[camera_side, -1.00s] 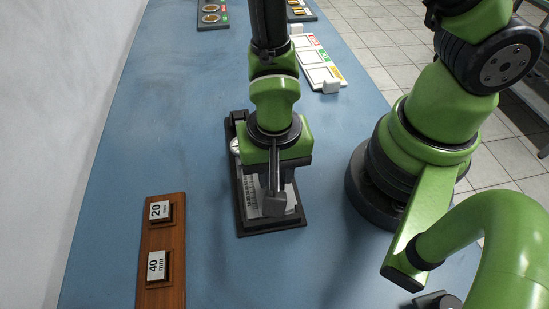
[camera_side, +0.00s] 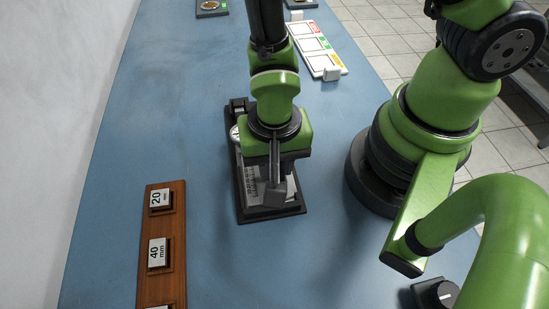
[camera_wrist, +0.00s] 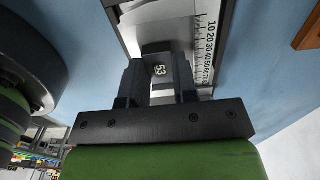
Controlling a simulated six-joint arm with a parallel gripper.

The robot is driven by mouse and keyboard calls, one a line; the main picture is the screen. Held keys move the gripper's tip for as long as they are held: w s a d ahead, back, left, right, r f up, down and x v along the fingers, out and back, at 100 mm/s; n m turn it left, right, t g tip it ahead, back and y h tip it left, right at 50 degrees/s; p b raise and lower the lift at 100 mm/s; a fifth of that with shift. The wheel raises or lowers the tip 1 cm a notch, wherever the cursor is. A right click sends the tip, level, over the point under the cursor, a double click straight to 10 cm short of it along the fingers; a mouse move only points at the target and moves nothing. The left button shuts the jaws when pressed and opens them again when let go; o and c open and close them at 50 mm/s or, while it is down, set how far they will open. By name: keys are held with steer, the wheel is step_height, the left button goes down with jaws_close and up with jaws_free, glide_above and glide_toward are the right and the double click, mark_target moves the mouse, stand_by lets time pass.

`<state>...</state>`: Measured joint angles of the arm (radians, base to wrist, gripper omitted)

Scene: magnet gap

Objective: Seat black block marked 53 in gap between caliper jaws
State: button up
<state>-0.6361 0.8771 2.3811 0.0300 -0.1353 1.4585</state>
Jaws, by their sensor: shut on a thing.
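The black block marked 53 (camera_wrist: 159,72) is between the two fingers of my gripper (camera_wrist: 160,85) in the wrist view, its white number facing the camera. My gripper is shut on it. In the side view my gripper (camera_side: 274,190) points down over the near part of the caliper's dark base (camera_side: 257,216). The caliper's white scale strip (camera_wrist: 204,45) runs along the right in the wrist view. My gripper and arm hide the block in the side view and most of the caliper. I cannot tell whether the block touches the jaws.
A wooden rack (camera_side: 174,220) with gauge blocks marked 20 mm (camera_side: 160,198) and 40 mm (camera_side: 157,252) lies at the left. A white tray with coloured labels (camera_side: 316,52) is at the back right. A black knob (camera_side: 436,294) is at the lower right. Blue table is clear between rack and caliper.

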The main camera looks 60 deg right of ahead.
steer(key=shift+f, duration=0.15)
steer(key=o, duration=1)
steer(key=shift+c, duration=0.2)
steer(key=c, duration=0.5)
steer(key=shift+c, duration=0.2)
steer(key=shift+r, duration=2.25)
steer(key=o, duration=0.6)
steer(key=shift+c, duration=0.2)
step_height(320, 180, up, 10)
